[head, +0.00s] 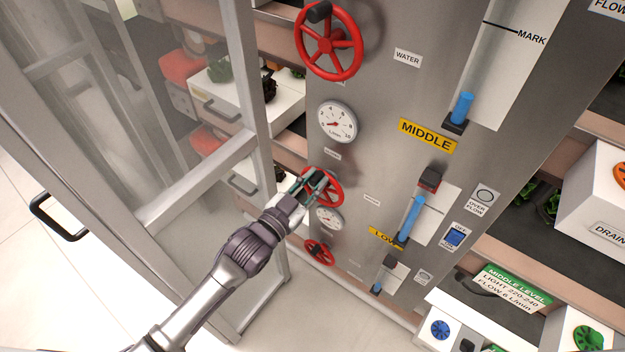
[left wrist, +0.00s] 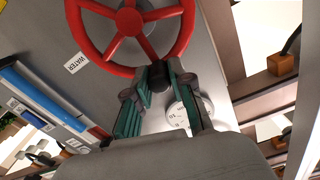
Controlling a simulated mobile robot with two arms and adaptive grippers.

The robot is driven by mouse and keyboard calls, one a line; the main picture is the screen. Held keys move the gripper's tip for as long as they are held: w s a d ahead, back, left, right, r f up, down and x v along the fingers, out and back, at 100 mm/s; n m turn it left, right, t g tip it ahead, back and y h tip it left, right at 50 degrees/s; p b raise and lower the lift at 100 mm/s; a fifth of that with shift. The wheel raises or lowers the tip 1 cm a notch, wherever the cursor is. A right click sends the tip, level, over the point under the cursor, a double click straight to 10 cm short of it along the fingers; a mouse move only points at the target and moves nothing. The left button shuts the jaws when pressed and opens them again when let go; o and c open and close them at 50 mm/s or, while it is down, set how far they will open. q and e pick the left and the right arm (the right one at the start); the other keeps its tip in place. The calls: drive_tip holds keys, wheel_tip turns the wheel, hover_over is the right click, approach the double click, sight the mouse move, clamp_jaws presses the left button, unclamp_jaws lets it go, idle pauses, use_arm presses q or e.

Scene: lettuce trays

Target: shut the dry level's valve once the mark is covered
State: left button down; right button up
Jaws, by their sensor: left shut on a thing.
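The upper tube's blue water (head: 462,108) is well under the line labelled MARK (head: 500,27). The low tube (head: 377,287) shows only a little blue. My right gripper is out of view.
A larger red wheel (head: 328,40) and a dial (head: 337,121) are above; a small red wheel (head: 319,251) is below. An open framed glass door (head: 205,178) stands close on the left. A green MIDDLE LEVEL card (head: 516,284) is at lower right.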

use_arm(q)
drive_tip(key=shift+s+f, duration=0.1)
drive_tip(key=shift+f, duration=0.05)
drive_tip(key=c, duration=1)
unclamp_jaws()
drive_tip(key=v, duration=1.2)
